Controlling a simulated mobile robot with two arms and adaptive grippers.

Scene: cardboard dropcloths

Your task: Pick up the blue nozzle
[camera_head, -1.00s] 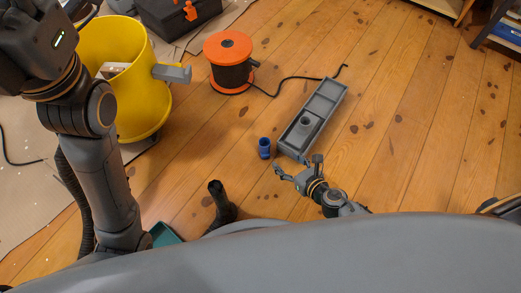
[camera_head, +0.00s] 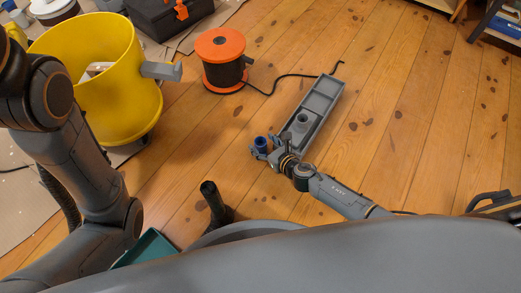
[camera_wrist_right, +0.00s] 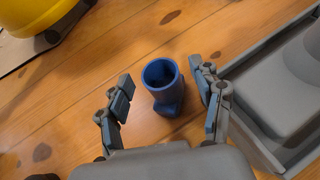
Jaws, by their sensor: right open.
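The blue nozzle (camera_head: 261,145) stands upright on the wooden floor, just left of the grey tray's near end. In the right wrist view the nozzle (camera_wrist_right: 163,86) shows its round open top, between and slightly beyond the two fingertips. My right gripper (camera_head: 263,153) is open around the near side of the nozzle; in the wrist view its fingers (camera_wrist_right: 168,92) stand apart on either side, with gaps to the nozzle. My left arm comes in at the left of the head view, but its gripper is out of the picture.
A grey compartment tray (camera_head: 325,104) with a grey fitting (camera_head: 302,119) lies close to the right of the nozzle. A yellow bucket (camera_head: 119,90), an orange cable reel (camera_head: 222,62) and a black upright tube (camera_head: 212,196) stand around.

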